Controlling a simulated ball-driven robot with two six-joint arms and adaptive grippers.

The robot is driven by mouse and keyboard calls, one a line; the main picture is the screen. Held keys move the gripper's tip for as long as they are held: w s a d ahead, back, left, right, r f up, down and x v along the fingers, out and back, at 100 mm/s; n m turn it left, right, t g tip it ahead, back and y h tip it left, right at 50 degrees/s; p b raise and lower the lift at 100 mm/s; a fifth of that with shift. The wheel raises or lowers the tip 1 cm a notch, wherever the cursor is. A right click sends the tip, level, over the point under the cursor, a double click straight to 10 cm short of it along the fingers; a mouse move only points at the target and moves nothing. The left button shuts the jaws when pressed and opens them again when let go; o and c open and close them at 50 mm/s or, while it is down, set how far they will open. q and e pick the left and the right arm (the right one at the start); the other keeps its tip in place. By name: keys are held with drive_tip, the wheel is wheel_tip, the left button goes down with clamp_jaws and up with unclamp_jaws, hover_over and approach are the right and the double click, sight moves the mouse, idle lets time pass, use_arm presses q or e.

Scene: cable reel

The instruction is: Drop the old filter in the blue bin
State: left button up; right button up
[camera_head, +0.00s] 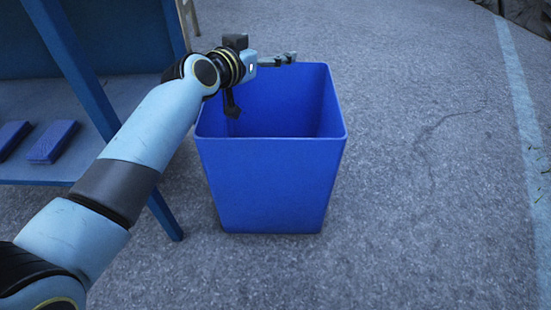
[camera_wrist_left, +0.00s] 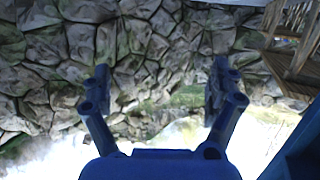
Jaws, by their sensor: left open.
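The blue bin (camera_head: 270,180) stands upright on the ground with its open top facing up. My left gripper (camera_head: 262,82) is over the bin's back left part, with one finger hanging down and the other reaching right. In the left wrist view my left gripper (camera_wrist_left: 160,85) is open, with nothing between its fingers. I see no filter that I can identify. The bin's floor is hidden by its front wall. My right gripper is in neither view.
A blue shelf unit (camera_head: 75,170) stands left of the bin, with two flat blue blocks (camera_head: 53,142) on it. Grey pavement (camera_head: 430,200) right of the bin is clear. The left wrist view shows a stone wall (camera_wrist_left: 150,50) and a wooden structure (camera_wrist_left: 295,50).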

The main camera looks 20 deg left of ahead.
use_arm(q)
wheel_tip(320, 180, up, 8)
drive_tip(key=shift+f, duration=0.15)
idle(0.4)
